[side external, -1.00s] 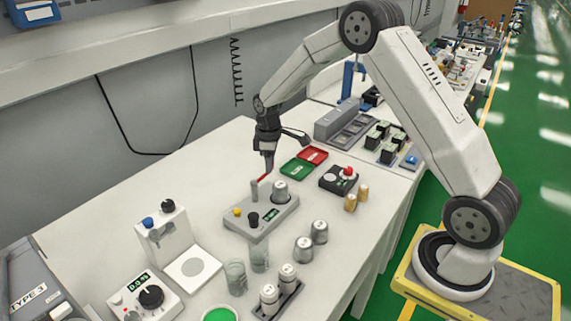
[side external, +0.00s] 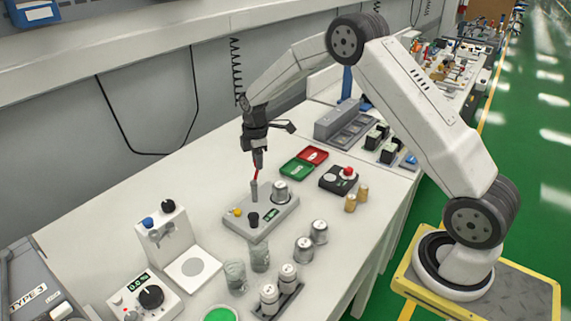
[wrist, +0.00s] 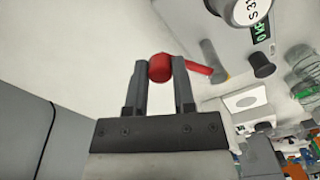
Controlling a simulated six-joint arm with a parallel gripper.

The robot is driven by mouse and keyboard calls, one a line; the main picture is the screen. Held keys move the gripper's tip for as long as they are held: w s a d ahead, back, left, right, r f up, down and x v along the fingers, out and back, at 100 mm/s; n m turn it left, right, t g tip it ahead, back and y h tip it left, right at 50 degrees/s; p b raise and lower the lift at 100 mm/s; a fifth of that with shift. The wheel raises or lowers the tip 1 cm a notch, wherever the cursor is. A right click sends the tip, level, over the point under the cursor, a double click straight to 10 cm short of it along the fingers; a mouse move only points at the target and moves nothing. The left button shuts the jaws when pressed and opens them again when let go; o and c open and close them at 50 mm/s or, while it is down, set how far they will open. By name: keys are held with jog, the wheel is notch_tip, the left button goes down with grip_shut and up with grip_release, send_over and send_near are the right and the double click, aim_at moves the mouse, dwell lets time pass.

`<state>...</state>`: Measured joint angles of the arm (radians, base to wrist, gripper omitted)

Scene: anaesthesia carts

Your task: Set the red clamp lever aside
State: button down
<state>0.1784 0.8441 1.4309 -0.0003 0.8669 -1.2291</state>
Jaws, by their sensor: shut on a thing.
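The red clamp lever (wrist: 199,68) has a round red end that sits between the two fingers of my gripper (wrist: 160,80) in the wrist view. My gripper is shut on it, and its thin arm sticks out to the right. In the side view my gripper (side external: 258,163) points down with the red lever (side external: 256,173) below it. The lever is right above the grey post (side external: 254,190) of the grey device base (side external: 240,220); I cannot tell whether they touch. The base also carries a silver canister (side external: 280,191), a yellow knob (side external: 238,212) and a black knob (side external: 254,219).
A green tray (side external: 297,170) and a red tray (side external: 313,154) lie behind the device to the right. A black box with a red button (side external: 348,171) is nearby. Beakers (side external: 235,272) and silver canisters (side external: 303,250) stand in front.

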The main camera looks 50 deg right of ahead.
jog(key=shift+c, duration=2.2)
grip_release()
jog(key=shift+r, duration=0.1)
jog(key=shift+r, duration=3.85)
jog(key=s+a+m+t, duration=0.1)
jog(key=s+a+m, duration=0.2)
jog(key=s, duration=0.5)
jog(key=s+a+f+m, duration=0.1)
jog(key=s+a+m, duration=0.2)
jog(key=s+m, duration=0.2)
jog(key=s+a+m+t, duration=0.1)
jog(key=s+a+m, duration=0.2)
jog(key=s, duration=0.8)
jog(key=shift+s+a+f+m+t, duration=0.3)
jog(key=shift+f+m, duration=0.1)
jog(key=shift+m, duration=0.1)
